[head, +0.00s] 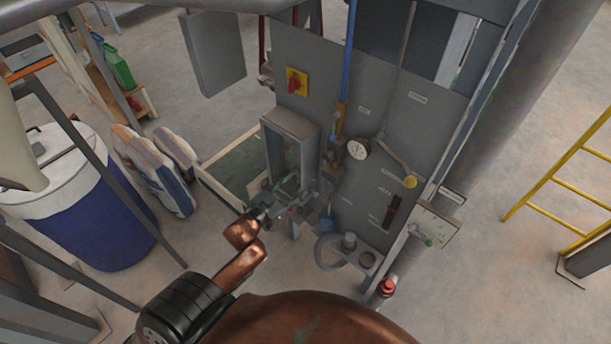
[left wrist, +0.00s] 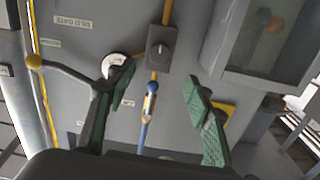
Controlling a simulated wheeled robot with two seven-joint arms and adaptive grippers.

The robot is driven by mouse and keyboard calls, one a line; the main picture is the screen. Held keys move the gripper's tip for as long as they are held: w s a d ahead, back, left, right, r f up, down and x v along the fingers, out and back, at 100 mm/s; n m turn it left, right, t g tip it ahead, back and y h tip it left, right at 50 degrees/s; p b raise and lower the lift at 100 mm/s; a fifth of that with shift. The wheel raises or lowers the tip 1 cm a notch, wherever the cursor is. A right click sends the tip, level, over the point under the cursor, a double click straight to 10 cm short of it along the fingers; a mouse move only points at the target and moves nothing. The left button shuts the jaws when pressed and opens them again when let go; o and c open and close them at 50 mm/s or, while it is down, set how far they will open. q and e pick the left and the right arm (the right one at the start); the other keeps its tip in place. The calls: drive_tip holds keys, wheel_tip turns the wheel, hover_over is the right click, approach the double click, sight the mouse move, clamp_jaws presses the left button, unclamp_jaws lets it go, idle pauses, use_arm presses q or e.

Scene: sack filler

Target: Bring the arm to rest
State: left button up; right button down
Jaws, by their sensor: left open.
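My left arm (head: 242,265), copper-coloured with a black joint, reaches from the bottom of the head view towards the grey machine panel (head: 350,90). My left gripper (head: 290,198) is in front of the panel's lower left part, near a grey open-fronted box. In the left wrist view its two fingers with green pads stand apart, and the left gripper (left wrist: 152,85) is open with nothing held between them. I cannot tell whether a finger touches the panel. My right gripper is not in view.
A lever with a yellow ball (head: 410,182), a gauge (head: 357,149) and a red button (head: 387,287) are on the machine. A blue drum (head: 105,225) and filled sacks (head: 150,165) stand left.

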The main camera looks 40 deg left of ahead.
use_arm(q)
drive_tip(key=shift+f, duration=0.1)
idle(0.4)
drive_tip(key=s+a+f+n+g+y+b, duration=0.1)
drive_tip(key=a+f+g+b, duration=0.1)
drive_tip(key=f, duration=1.2)
drive_tip(key=s+a+f+g+y+b, duration=0.1)
drive_tip(key=a+f+g+b, duration=0.15)
drive_tip(key=f, duration=1.15)
drive_tip(key=s+f+g+b, duration=0.2)
drive_tip(key=s+f, duration=0.2)
drive_tip(key=f, duration=0.7)
drive_tip(key=s+f+g+b, duration=0.2)
drive_tip(key=s+f, duration=0.3)
drive_tip(key=f, duration=0.7)
drive_tip(key=s+d+f+g+b, duration=0.2)
drive_tip(key=s+f, duration=0.5)
drive_tip(key=f, duration=0.2)
drive_tip(key=s+d+f+g+b, duration=0.1)
drive_tip(key=s+f+g+b, duration=0.1)
drive_tip(key=s+f, duration=0.65)
drive_tip(key=s+d+f+g+b, duration=0.1)
drive_tip(key=s+d+f+g, duration=0.1)
drive_tip(key=s+f, duration=0.5)
drive_tip(key=s+d+f+g+b, duration=0.2)
drive_tip(key=s+d+f, duration=0.3)
drive_tip(key=s+f, duration=0.3)
drive_tip(key=s, duration=0.4)
drive_tip(key=shift+g, duration=0.25)
drive_tip(key=shift+c, duration=0.3)
